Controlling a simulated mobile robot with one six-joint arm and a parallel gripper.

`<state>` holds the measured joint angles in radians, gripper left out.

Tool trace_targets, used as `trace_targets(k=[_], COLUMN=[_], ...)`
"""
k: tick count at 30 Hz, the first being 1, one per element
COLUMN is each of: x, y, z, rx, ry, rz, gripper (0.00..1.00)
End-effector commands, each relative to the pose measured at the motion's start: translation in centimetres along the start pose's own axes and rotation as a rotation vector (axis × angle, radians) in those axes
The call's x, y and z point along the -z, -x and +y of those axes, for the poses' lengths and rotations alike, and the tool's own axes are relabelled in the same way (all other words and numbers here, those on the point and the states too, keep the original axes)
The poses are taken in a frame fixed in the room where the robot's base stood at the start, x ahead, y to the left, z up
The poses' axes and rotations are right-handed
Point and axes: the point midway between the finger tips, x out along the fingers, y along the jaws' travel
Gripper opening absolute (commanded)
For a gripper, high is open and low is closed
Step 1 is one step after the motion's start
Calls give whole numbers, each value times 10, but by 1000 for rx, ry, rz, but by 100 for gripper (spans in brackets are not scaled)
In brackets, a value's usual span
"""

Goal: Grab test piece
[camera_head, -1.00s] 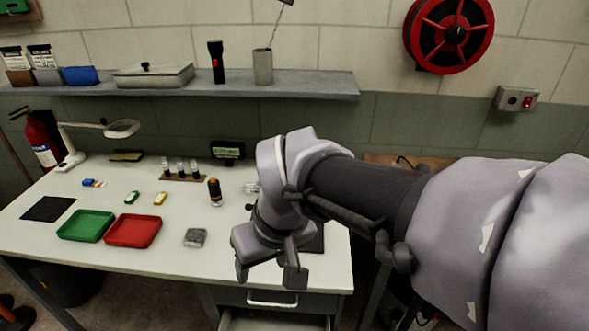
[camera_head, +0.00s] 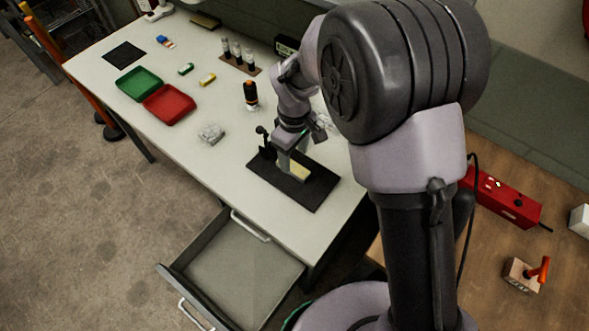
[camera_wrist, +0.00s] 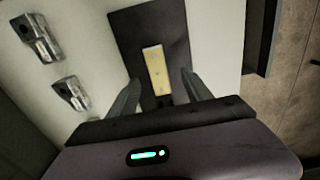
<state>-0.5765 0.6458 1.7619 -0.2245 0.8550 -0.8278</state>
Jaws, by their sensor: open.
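The test piece appears to be a pale yellow flat strip (camera_wrist: 156,70) with small dark marks or holes, lying on a black mat (camera_wrist: 128,30). In the head view the strip (camera_head: 300,171) shows partly behind my gripper, on the black mat (camera_head: 315,192) near the table's front right. My gripper (camera_head: 287,165) is above the mat, pointing down. In the wrist view my gripper (camera_wrist: 162,92) is open, one finger on each side of the strip's near end, with nothing held. I cannot tell how high the fingertips are above the mat.
A small black upright fixture (camera_head: 266,143) stands at the mat's back left edge. A grey block (camera_head: 211,133), a red tray (camera_head: 169,104) and a green tray (camera_head: 138,84) lie further left. An open drawer (camera_head: 230,265) juts out below the table front. Metallic pieces (camera_wrist: 72,92) lie left of the mat.

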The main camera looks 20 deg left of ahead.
Motion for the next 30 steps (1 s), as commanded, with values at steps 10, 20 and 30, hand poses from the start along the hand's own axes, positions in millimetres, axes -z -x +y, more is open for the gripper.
trace_targets(k=[10, 20, 30], x=[-2, -1, -1], y=[-53, -59, -58], z=[4, 4, 4], rx=[1, 0, 0], ry=[-2, -2, -2], rz=[-1, 1, 1], gripper=[58, 44, 0])
